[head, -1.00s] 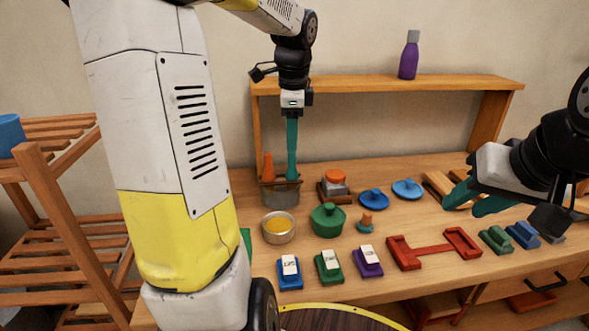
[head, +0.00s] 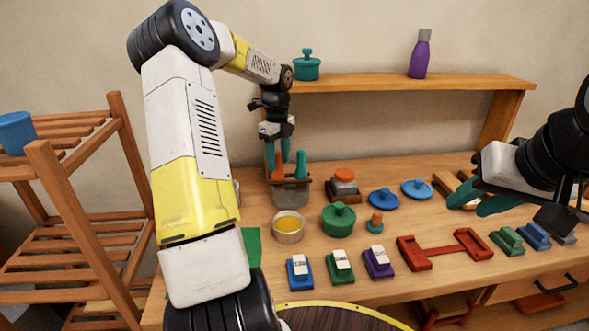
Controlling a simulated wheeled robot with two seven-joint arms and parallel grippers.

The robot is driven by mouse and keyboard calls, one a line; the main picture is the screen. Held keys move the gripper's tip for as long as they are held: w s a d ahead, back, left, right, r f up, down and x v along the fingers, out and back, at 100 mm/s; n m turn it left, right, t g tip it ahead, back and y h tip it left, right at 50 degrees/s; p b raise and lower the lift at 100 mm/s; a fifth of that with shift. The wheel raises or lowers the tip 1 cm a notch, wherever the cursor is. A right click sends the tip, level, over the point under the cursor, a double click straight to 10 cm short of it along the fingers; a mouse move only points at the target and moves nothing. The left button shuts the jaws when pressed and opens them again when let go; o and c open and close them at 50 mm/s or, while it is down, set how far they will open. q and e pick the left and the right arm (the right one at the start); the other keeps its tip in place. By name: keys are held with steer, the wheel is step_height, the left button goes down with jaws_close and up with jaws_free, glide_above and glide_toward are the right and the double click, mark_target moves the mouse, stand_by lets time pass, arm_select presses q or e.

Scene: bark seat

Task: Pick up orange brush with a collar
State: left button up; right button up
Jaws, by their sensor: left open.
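An orange brush handle (head: 278,170) stands in a grey, wood-rimmed holder (head: 290,194) on the bench; its lower part and any collar are hidden. My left gripper (head: 278,153) points down over the holder from above, open. Its teal fingers are on either side of the orange handle's top; whether they touch it I cannot tell. A teal handle (head: 301,166) stands in the same holder, just right of the fingers. My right gripper (head: 480,200) is open and empty over the right part of the bench.
A yellow-filled bowl (head: 288,227), a green lidded pot (head: 338,219) and a small orange-topped piece (head: 375,223) stand in front. A wooden shelf (head: 400,83) bearing a purple bottle (head: 420,55) rises behind. A slatted rack (head: 75,220) is at left.

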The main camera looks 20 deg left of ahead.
arm_select(q)
step_height(320, 180, down, 2)
steer(key=shift+f, duration=0.1)
jaws_close()
stand_by(0.5)
